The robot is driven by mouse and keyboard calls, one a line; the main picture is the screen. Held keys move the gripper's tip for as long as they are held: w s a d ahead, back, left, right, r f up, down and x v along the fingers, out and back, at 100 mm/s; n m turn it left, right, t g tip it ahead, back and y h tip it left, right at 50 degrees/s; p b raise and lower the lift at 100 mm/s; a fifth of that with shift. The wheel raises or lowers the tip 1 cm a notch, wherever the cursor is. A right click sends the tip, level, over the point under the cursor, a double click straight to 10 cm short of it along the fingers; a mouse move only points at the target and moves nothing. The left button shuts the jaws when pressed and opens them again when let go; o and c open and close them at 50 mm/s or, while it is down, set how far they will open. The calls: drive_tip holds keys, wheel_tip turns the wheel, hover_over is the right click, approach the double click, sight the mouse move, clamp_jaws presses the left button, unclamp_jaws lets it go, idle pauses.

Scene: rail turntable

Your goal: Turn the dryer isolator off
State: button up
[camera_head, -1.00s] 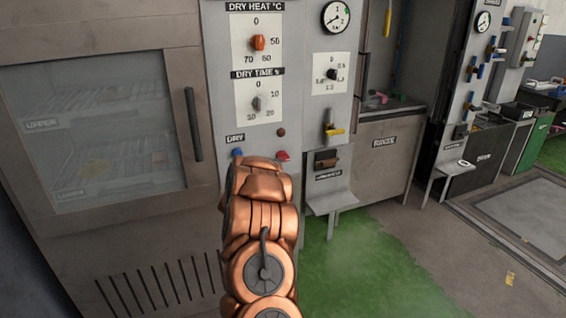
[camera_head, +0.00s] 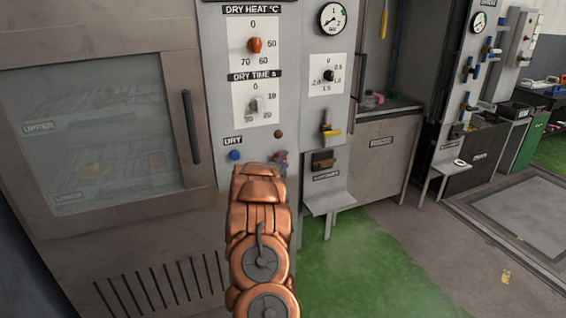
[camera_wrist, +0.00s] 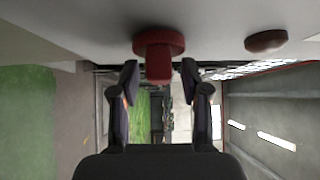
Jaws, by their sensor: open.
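The dryer isolator shows in the wrist view as a red rotary knob (camera_wrist: 145,42) with a round base and a block handle projecting from the panel. My gripper (camera_wrist: 159,75) is open, with one dark finger on each side of the handle's end. The fingers look apart from the handle; contact is not visible. In the head view my copper arm reaches to the dryer panel, and my gripper (camera_head: 281,160) covers most of the isolator there. The handle's angle cannot be read from the head view.
A small dark red button or lamp (camera_wrist: 266,40) sits beside the isolator. A blue button (camera_head: 235,155) is on the panel's left, under the DRY label. The heat dial (camera_head: 255,45) and time dial (camera_head: 254,105) are above. The dryer door (camera_head: 95,125) is shut.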

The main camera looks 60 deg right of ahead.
clamp_jaws()
idle(0.3)
